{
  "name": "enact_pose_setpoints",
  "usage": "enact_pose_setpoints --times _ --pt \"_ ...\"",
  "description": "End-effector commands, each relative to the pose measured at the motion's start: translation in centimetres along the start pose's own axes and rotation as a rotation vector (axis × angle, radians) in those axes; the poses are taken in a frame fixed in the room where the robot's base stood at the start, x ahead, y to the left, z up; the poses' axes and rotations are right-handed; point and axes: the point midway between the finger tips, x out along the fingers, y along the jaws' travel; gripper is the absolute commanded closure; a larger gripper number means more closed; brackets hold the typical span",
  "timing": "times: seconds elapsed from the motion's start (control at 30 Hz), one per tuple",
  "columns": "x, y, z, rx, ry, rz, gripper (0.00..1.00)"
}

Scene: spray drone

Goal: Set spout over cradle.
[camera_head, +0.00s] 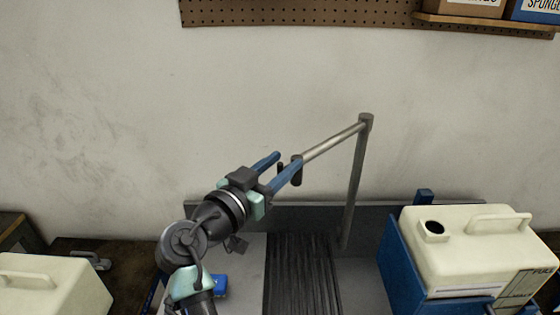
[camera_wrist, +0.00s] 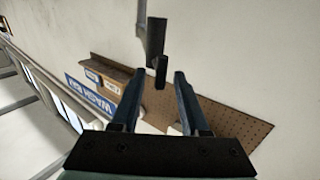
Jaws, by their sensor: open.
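The spout is a metal tube (camera_head: 332,142) on a tall grey post (camera_head: 356,185), with a short dark nozzle (camera_head: 297,172) hanging at its left end. The tube points left, over the ribbed dark strip rather than over the blue cradle (camera_head: 398,262) at right. The cradle holds a cream tank (camera_head: 465,255) with a dark filler opening (camera_head: 434,227). My gripper (camera_head: 287,160) is open, with its blue fingers at the nozzle end. In the wrist view the nozzle (camera_wrist: 160,70) shows between or just beyond my fingertips (camera_wrist: 159,76); contact cannot be told.
Another cream tank (camera_head: 45,288) stands at lower left. The ribbed dark strip (camera_head: 303,275) lies in a grey-walled bay below the tube. A small blue item (camera_head: 221,286) lies beside my arm. A pegboard (camera_head: 300,12) and a shelf with boxes (camera_head: 465,8) are high on the wall.

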Motion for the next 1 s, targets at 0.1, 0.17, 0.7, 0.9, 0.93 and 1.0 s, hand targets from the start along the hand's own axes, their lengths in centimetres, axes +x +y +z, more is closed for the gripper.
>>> enact_pose_setpoints --times 0.1,0.17,0.7,0.9,0.93,1.0 --pt "0.01 0.0 0.03 0.0 0.0 0.0 0.55" --pt "0.0 0.01 0.03 0.0 0.0 0.0 0.55" --pt "-0.05 -0.01 0.04 -0.001 0.0 0.0 1.0" --pt "-0.05 -0.02 0.04 -0.001 0.0 0.0 1.0" --pt "-0.05 -0.02 0.04 -0.001 0.0 0.0 1.0" --pt "-0.05 -0.02 0.04 -0.001 0.0 0.0 1.0"
